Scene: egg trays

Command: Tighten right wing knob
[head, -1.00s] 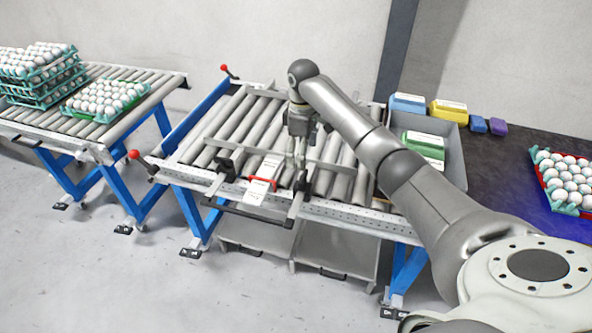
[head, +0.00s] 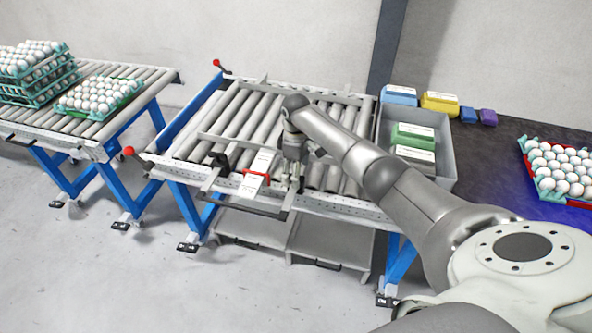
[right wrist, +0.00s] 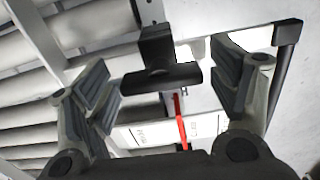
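The right wing knob (right wrist: 160,72) is a black T-shaped knob in the right wrist view, at the frame on the front edge of the roller table. My right gripper (right wrist: 168,88) is open, with one finger on each side of the knob and gaps to both. In the head view my right gripper (head: 290,178) points down at the front rail and hides that knob. A second black knob (head: 220,160) shows on the left of the frame. A white label card with a red clip (head: 257,174) lies between them. My left gripper is not in view.
The roller table (head: 225,125) has a black handle bar (head: 245,207) along its front. A grey bin (head: 447,150) with coloured boxes stands to the right. A red tray of eggs (head: 547,190) is at the far right, and stacked egg trays (head: 45,95) are on the left conveyor.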

